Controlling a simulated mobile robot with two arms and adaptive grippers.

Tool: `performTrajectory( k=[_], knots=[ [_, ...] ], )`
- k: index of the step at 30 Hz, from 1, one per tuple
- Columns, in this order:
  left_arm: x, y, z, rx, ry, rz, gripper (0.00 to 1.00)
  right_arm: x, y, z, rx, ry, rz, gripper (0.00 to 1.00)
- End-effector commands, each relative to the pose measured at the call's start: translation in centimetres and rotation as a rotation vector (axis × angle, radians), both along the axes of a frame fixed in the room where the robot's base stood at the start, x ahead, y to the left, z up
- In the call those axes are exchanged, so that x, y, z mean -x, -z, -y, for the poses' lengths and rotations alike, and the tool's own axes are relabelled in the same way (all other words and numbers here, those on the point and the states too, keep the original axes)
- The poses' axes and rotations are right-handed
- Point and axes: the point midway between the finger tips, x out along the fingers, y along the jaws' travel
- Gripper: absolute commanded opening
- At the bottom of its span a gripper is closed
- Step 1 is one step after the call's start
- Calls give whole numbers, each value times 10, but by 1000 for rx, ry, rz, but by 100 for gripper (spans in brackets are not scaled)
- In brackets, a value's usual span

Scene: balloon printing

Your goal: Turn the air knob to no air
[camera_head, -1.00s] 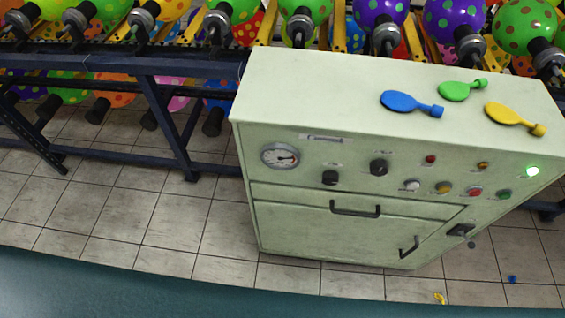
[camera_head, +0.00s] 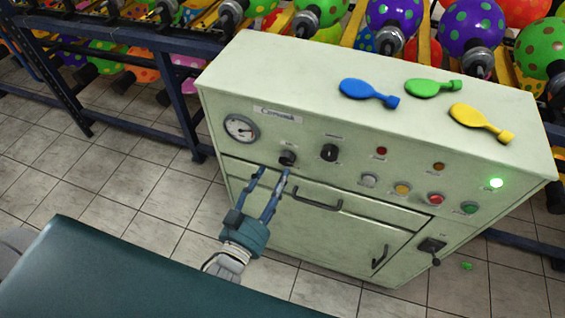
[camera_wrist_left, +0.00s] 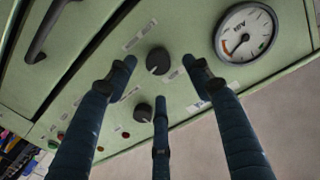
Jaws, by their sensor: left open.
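A pale green control cabinet (camera_head: 300,95) carries two black knobs on its sloping front. One black knob (camera_head: 287,158) is beside the round gauge (camera_head: 240,127); the other black knob (camera_head: 329,152) is to its right. Their small labels are too blurred to read. My left gripper (camera_head: 274,172) is open at the knob nearer the gauge, fingers pointing at the panel. In the left wrist view that knob (camera_wrist_left: 158,61) shows between the spread fingertips, with the gauge (camera_wrist_left: 245,33) to the right; I cannot tell whether any finger touches it. My right gripper is not in view.
Red, yellow, green and white buttons (camera_head: 402,188) and a lit green lamp (camera_head: 496,183) are right of the knobs. A door handle (camera_head: 318,201) is below. Flat blue (camera_head: 367,92), green and yellow balloons lie on top. Balloon racks (camera_head: 180,100) stand behind.

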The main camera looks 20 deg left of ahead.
Motion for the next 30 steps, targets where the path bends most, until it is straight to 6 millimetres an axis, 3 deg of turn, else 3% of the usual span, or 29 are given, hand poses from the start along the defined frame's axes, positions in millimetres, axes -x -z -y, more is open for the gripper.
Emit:
performTrajectory(
  k=[3,9,21,28,30],
  knots=[
    [-24,-3,3,2,0,2,51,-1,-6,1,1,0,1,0],
    [-49,0,5,1,0,-1,51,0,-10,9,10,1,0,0],
    [-56,1,6,2,0,-2,51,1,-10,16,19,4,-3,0],
    [-56,1,6,2,0,-2,6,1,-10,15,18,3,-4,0],
    [-56,1,6,2,0,-2,6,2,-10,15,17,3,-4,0]
  ],
)
